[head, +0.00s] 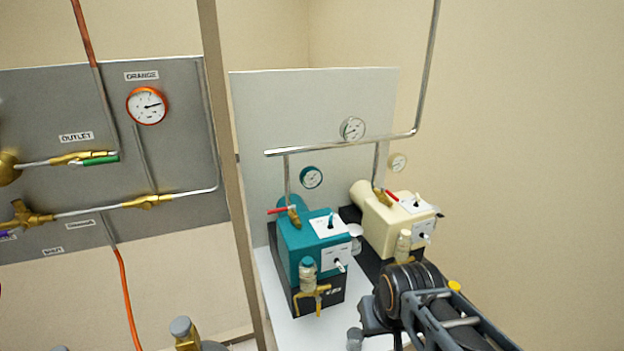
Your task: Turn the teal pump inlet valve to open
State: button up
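The teal pump (296,240) stands on a white bench, on a black base. Its inlet valve is a brass body on the vertical pipe above the pump, with a red lever (279,210) pointing left, crosswise to the pipe. A teal-rimmed gauge (311,177) is just behind it. My gripper (368,330) is at the lower right, in front of and right of the teal pump, well below the red lever and apart from it. My arm hides part of it, and its finger opening is unclear.
A cream pump (385,228) with its own red lever (392,195) stands close on the right. A horizontal pipe (340,146) runs above both pumps. A beige post (228,170) separates them from a grey valve panel (60,110) on the left. White bench (272,290) shows left of the teal pump.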

aim_at(292, 207)
jog(key=u, duration=0.5)
jog(key=i, duration=0.55)
